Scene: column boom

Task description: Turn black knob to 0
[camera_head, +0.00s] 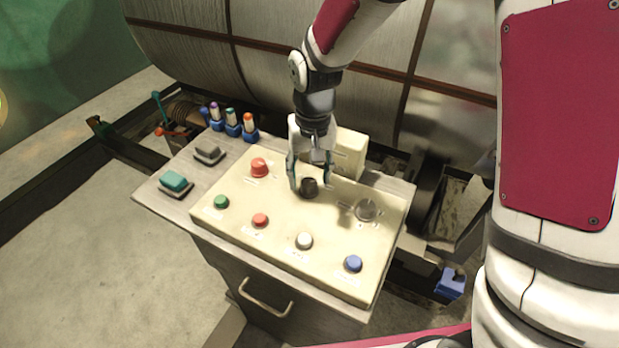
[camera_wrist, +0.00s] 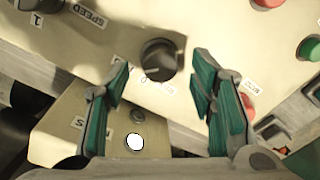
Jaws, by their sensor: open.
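The black knob (camera_head: 309,187) stands on the cream control panel (camera_head: 285,215), in its upper middle part. In the wrist view the round black knob (camera_wrist: 159,60) lies just beyond the fingertips, between their lines. A label with small print lies beside it, partly readable. My gripper (camera_head: 308,184) points down over the knob, its teal-padded fingers apart. In the wrist view my gripper (camera_wrist: 160,75) is open and empty, with a finger on each side of the knob. I cannot tell whether either finger touches it. The knob's pointer mark is not clear.
The panel also bears a red button (camera_head: 260,167), a green button (camera_head: 221,202), a smaller red one (camera_head: 260,220), a white one (camera_head: 304,240), a blue one (camera_head: 353,263) and a round dial (camera_head: 367,210). A cream box (camera_head: 349,152) stands behind my gripper. Markers (camera_head: 232,121) stand at the back left.

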